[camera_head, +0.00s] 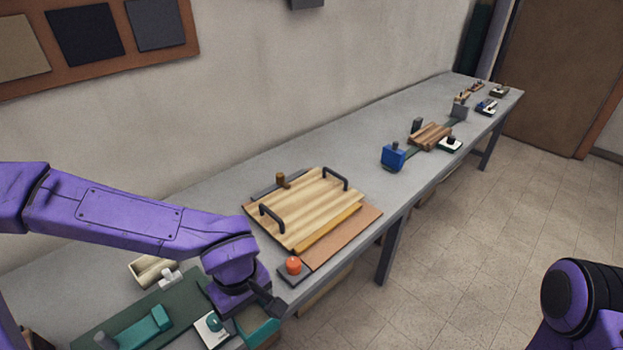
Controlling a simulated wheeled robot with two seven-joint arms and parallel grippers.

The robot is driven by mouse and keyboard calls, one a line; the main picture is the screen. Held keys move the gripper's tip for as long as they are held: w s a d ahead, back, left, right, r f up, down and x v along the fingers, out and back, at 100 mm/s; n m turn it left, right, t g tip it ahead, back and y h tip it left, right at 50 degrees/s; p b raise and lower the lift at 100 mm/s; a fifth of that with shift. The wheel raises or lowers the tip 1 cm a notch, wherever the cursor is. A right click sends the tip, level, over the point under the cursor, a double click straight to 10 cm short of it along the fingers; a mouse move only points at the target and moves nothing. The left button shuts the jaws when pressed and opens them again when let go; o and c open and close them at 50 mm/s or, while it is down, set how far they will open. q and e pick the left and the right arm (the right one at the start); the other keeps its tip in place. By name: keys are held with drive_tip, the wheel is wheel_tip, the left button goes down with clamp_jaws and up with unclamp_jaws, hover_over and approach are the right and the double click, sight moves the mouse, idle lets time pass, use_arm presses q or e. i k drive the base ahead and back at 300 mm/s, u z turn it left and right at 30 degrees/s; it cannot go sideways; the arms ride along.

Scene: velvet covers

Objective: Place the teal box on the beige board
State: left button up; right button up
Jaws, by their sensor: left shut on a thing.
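My left gripper (262,302) reaches in from the left, low over the near part of the bench. It is shut on the teal box (260,333), which shows just below its fingers and is partly hidden by them. The beige board (305,212), striped like wood with two black handles, lies on the bench to the right of and beyond the gripper. It is apart from the box. My right gripper is out of view; only part of my right arm shows at the lower right.
A dark green mat (105,340) carries a teal tool (146,328) and a white switch piece (212,328). An orange knob (293,265) stands close to the board's near edge. A blue box (393,156) stands farther along the bench; grey bench top is bare between.

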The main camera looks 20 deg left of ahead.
sight(312, 205)
drive_tip(key=i, duration=1.1)
